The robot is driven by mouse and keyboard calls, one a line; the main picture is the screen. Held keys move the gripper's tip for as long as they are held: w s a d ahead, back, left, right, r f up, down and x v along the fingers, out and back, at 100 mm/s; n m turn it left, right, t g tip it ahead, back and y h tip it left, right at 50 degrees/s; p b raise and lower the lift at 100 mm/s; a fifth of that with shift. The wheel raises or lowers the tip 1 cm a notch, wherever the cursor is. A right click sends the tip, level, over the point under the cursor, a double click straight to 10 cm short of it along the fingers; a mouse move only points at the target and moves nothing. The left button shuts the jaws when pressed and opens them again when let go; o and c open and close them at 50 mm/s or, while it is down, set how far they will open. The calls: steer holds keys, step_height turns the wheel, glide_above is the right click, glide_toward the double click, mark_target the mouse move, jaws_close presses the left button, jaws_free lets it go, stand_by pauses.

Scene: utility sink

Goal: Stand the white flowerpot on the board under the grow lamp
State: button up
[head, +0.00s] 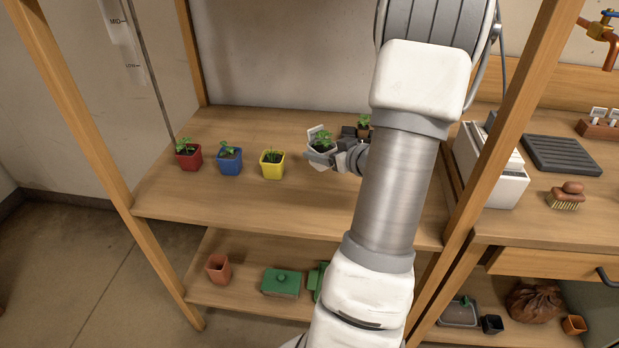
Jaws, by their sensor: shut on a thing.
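The white flowerpot (316,148) holds a green seedling and is near the right part of the wooden shelf board (240,193). My gripper (333,158) is shut on the pot from its right side. The pot looks slightly tilted; I cannot tell whether its base touches the board. My arm covers the area to the right of it. I cannot make out a grow lamp for certain; a grey ribbed round thing (432,20) at the top is partly behind my arm.
A red pot (189,158), blue pot (229,163) and yellow pot (272,166) with seedlings stand left on the board. A small brown pot (363,128) is behind my gripper. Wooden posts (85,130) flank the shelf. The board's front left is clear.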

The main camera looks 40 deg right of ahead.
steer(key=a+f, duration=0.1)
steer(key=w+a+f, duration=0.1)
steer(key=shift+w+a+b, duration=0.15)
steer(key=shift+a+b, duration=0.2)
steer(key=shift+a, duration=0.05)
steer(key=shift+f+b, duration=0.85)
steer(key=shift+f, duration=1.05)
steer(key=shift+f, duration=0.1)
steer(key=o, duration=1.4)
steer(key=shift+f, duration=0.1)
steer(key=shift+s+r, duration=0.2)
steer(key=shift+r, duration=0.15)
steer(key=p+v, duration=0.3)
steer(key=v, duration=0.8)
steer(key=shift+s+a+r, duration=0.1)
steer(key=shift+s, duration=0.15)
